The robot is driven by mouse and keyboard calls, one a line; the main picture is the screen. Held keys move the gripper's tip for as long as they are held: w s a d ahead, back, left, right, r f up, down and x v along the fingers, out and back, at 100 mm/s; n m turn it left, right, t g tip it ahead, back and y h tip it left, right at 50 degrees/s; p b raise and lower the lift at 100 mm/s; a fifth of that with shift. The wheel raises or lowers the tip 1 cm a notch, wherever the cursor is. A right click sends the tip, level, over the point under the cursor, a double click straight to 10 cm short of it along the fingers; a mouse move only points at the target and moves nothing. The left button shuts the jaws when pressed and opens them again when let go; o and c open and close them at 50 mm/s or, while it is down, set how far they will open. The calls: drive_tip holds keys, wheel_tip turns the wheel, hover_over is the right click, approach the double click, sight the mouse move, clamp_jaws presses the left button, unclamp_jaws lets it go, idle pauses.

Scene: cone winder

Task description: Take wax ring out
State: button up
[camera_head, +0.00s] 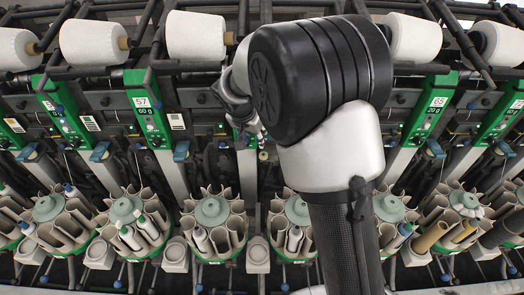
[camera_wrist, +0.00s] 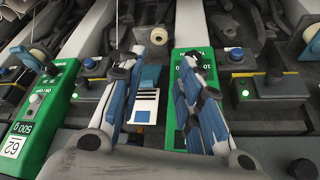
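A small cream ring (camera_wrist: 159,36), which looks like the wax ring, shows in the wrist view just beyond and between my fingertips. A small pale round piece (camera_head: 263,155) shows just below the gripper in the head view; I cannot tell if it is the same ring. My gripper (camera_wrist: 164,58) is open, its two blue-and-grey fingers apart with nothing held between them. In the head view my gripper (camera_head: 253,128) is in front of the winder, partly hidden by my own arm.
A similar cream ring (camera_wrist: 39,54) sits at the neighbouring unit on the left. Green unit panels (camera_wrist: 48,120) and a grey box with a lit green button (camera_wrist: 262,88) flank the fingers. White cones (camera_head: 195,36) line the top; bobbin magazines (camera_head: 212,212) line the bottom.

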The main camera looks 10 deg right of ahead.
sight(263, 155)
drive_tip(key=b+x, duration=0.1)
drive_tip(key=x, duration=1.4)
drive_tip(key=shift+d+f+b, duration=0.1)
drive_tip(key=shift+d+b, duration=0.05)
drive_tip(key=shift+b, duration=0.2)
drive_tip(key=shift+c, duration=0.4)
drive_tip(key=shift+c, duration=1.4)
drive_tip(key=shift+s, duration=0.1)
